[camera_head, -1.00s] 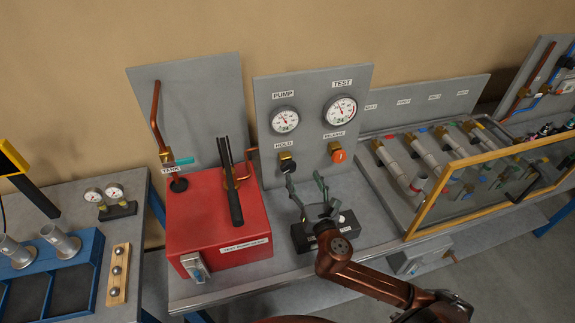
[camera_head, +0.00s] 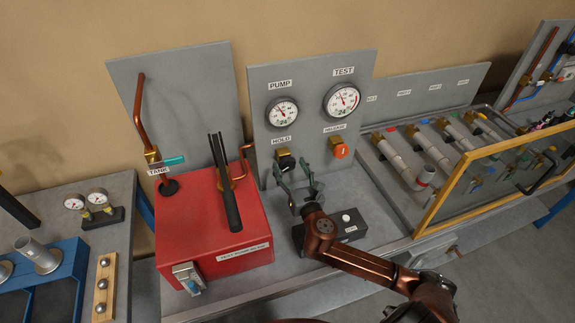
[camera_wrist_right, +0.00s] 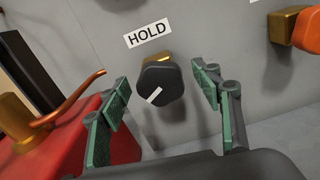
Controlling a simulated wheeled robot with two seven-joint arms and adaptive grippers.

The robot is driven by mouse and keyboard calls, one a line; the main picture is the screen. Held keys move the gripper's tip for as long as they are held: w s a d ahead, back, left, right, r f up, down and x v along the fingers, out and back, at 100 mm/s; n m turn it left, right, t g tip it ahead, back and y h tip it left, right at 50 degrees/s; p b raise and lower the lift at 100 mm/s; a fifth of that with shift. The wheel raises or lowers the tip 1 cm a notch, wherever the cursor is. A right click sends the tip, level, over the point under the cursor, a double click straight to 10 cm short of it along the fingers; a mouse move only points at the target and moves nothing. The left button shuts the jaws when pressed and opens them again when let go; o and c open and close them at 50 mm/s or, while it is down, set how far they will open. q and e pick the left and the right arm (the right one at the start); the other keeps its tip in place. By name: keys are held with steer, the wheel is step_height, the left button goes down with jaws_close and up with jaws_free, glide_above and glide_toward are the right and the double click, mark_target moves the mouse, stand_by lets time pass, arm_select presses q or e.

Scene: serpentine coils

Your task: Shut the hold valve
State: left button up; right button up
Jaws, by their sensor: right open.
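The hold valve (camera_head: 285,160) is a black knob on a brass body under the HOLD label, on the grey gauge panel (camera_head: 317,104). In the right wrist view the knob (camera_wrist_right: 160,86) shows a white mark slanting up to the right. My right gripper (camera_head: 294,170) is in front of the knob, its green-padded fingers apart. In the wrist view the fingers (camera_wrist_right: 162,95) stand to the left and right of the knob, with gaps on both sides. No contact shows. My left gripper is not in view.
The orange release knob (camera_head: 341,151) is right of the hold valve. A red pump box (camera_head: 211,225) with a black lever (camera_head: 225,185) stands to the left. A dark box (camera_head: 349,226) lies below my right gripper. A yellow-framed clear guard (camera_head: 490,185) stands at right.

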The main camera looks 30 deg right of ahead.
steer(key=shift+w+d, duration=0.15)
steer(key=shift+w, duration=0.5)
steer(key=shift+c, duration=0.5)
steer(key=c, duration=1.1)
